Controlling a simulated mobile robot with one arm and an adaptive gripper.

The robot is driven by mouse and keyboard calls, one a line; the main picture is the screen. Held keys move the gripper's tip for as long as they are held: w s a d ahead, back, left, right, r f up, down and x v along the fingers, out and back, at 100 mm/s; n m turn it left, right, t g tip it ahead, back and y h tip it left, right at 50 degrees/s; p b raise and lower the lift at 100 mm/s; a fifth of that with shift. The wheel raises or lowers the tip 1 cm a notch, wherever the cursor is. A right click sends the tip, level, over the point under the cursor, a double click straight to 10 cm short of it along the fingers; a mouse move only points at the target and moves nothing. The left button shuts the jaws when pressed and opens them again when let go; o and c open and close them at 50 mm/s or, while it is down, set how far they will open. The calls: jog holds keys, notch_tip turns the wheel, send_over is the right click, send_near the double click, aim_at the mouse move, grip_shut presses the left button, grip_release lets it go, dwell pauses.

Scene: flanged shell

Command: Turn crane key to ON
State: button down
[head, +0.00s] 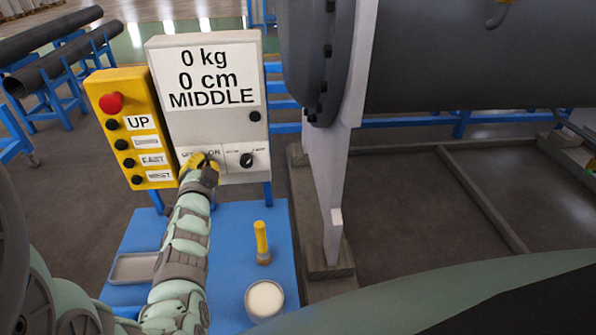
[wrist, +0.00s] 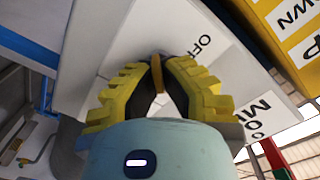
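The control box (head: 205,105) is pale grey, with a display reading 0 kg, 0 cm and MIDDLE. My gripper (head: 202,160) is at the left of its lower panel, next to the ON label (head: 214,153). In the wrist view, the yellow ridged fingers of my gripper (wrist: 157,72) close on a thin brass-coloured crane key (wrist: 157,78), its edge showing between the tips. The OFF label (wrist: 203,43) shows beside the fingers. In the head view my gripper hides the key, and I cannot tell which label it points to.
A black knob (head: 246,160) sits right of the key. A yellow pendant (head: 131,128) with a red button is on the left. A blue table (head: 225,225) below holds a yellow-handled tool (head: 261,242), a white round container (head: 265,300) and a grey tray (head: 134,267). A large flanged shell (head: 450,55) stands right.

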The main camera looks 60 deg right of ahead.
jog(key=shift+f, duration=0.1)
jog(key=c, duration=1.1)
grip_release()
jog(key=shift+c, duration=0.2)
jog(key=shift+s+a, duration=0.4)
jog(key=v, duration=1.1)
jog(key=shift+w, duration=0.1)
